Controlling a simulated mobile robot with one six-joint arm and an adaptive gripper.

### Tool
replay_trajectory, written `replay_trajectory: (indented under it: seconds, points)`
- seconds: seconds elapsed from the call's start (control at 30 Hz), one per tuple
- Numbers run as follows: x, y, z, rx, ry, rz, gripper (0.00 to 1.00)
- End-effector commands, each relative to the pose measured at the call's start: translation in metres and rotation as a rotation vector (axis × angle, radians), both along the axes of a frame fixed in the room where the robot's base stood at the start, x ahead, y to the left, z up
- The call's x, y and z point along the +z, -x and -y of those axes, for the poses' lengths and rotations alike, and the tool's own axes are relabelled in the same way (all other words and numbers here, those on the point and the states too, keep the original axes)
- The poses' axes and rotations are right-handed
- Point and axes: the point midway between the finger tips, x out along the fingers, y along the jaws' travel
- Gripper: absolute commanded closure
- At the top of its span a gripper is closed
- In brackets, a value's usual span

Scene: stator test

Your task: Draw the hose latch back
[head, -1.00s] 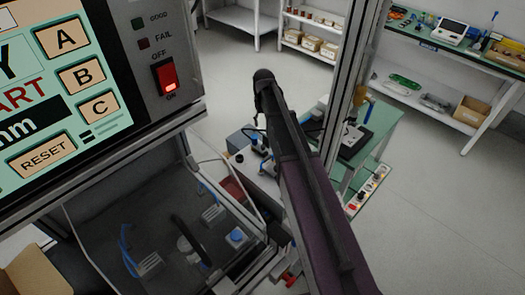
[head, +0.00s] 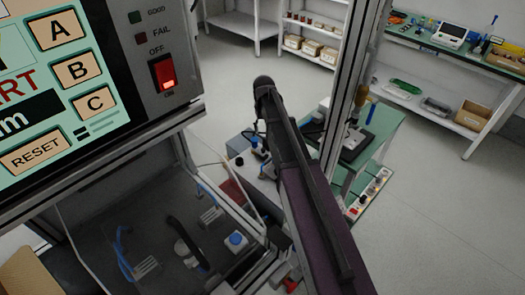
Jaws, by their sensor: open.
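No part that I can clearly name as the hose latch shows in the head view. Inside the test cabinet, behind a clear cover, a black curved handle (head: 187,241) stands on the dark floor. Thin blue hoses (head: 121,252) curve at its left, and a blue-topped block (head: 236,239) sits at its right. My dark arm (head: 303,185) rises from the bottom right across the middle of the picture, up to a rounded joint. My gripper does not show. The arm covers part of the bench equipment behind it.
A control panel (head: 80,75) with a lit red switch (head: 162,72) fills the upper left. A metal post (head: 348,85) stands right of my arm. Beyond are a green table (head: 386,139) and shelves (head: 425,91). Grey floor (head: 455,215) is clear at the right.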

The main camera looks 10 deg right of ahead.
Motion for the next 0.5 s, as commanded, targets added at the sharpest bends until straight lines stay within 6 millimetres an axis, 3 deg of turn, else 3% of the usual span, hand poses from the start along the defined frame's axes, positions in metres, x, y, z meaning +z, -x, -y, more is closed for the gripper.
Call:
replay_trajectory:
  seconds: [0.5]
  points:
    - [-0.045, 0.0, 0.001, -0.001, 0.0, 0.0, 0.35]
